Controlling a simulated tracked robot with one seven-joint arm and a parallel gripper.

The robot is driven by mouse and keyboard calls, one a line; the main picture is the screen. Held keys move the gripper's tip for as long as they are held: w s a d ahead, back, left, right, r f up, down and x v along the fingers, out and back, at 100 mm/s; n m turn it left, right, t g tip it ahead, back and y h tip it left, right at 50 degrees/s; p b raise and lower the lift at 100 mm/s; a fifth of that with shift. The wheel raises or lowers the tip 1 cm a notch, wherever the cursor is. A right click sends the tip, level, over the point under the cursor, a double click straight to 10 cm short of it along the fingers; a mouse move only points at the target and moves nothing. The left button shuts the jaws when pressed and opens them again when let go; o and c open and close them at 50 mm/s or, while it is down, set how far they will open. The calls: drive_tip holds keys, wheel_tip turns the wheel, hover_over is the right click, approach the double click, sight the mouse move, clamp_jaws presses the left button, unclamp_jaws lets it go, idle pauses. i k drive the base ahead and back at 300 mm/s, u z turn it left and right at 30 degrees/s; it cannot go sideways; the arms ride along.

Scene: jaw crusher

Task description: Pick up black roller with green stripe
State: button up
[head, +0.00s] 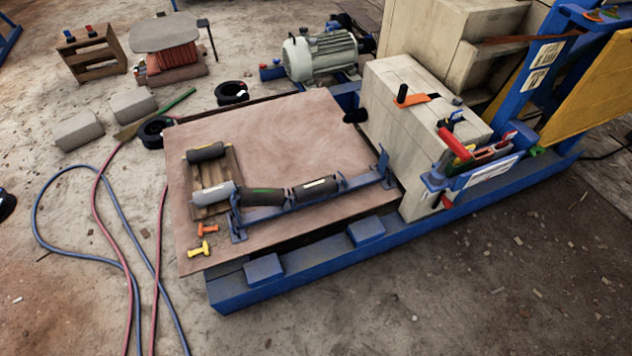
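The black roller with a green stripe (263,198) lies in the blue roller bracket (238,226) on the brown board. It is between a light grey roller (214,194) on its left and a black roller with a pale stripe (315,189) on its right. Its ends are close to both neighbours; I cannot tell whether they touch. Another dark roller (205,152) lies on a small wooden pallet (228,167) behind the bracket. My gripper is not in view.
A pale block-like machine body (400,110) stands at the right. Red and blue hoses (125,260) cross the floor at the left.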

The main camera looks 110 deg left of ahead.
sight(250, 196)
drive_tip(key=u, duration=0.45)
drive_tip(key=i, duration=0.2)
drive_tip(key=u, duration=2.95)
drive_tip(key=i, duration=0.9)
drive_tip(key=z, duration=0.25)
drive_tip(key=k, duration=0.8)
drive_tip(key=u, duration=0.2)
